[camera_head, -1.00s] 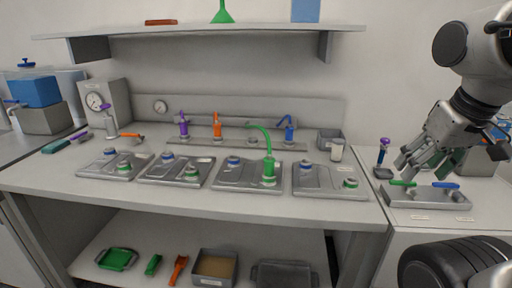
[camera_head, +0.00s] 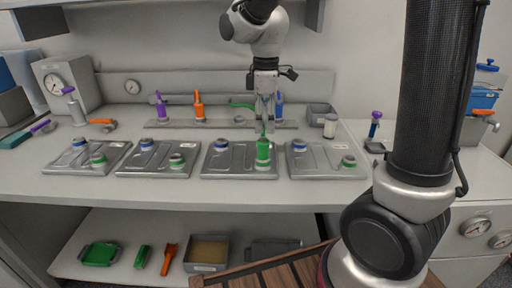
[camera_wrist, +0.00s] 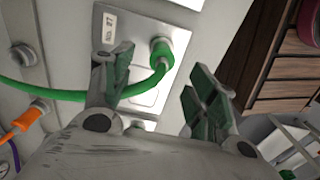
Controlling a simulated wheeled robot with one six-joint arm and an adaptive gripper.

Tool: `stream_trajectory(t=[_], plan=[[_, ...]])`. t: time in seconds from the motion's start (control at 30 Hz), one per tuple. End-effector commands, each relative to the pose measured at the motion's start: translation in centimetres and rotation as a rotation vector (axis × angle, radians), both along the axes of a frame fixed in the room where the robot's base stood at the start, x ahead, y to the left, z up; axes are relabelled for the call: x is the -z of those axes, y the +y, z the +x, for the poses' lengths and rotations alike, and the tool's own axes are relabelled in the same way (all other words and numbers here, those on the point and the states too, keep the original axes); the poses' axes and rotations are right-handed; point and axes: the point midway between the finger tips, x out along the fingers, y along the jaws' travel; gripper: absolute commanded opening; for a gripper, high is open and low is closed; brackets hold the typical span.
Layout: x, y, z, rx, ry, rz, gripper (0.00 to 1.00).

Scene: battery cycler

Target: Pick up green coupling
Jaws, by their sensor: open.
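The green coupling (camera_head: 263,150) stands upright on the third metal plate (camera_head: 225,165) from the left, with a green hose (camera_head: 243,105) rising from it. In the wrist view the coupling (camera_wrist: 161,55) shows between and beyond the fingers, its hose curving off to the left. My gripper (camera_head: 265,112) is open, pointing down, above and slightly behind the coupling in the head view. The wrist view shows my gripper's (camera_wrist: 160,75) green-padded fingers spread wide, with nothing held. I cannot tell how much height remains between fingertips and coupling.
Purple (camera_head: 160,104), orange (camera_head: 198,105) and blue (camera_head: 280,105) couplings stand along the rear strip. Other metal plates with blue and green rings lie to both sides.

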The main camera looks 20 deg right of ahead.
Motion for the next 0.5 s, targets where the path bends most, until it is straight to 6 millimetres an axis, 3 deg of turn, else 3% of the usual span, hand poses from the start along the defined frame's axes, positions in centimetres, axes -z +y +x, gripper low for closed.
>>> stream_trajectory(t=[0.5], plan=[[6.8,0.4,-0.4,-0.013,0.003,-0.001,0.58]])
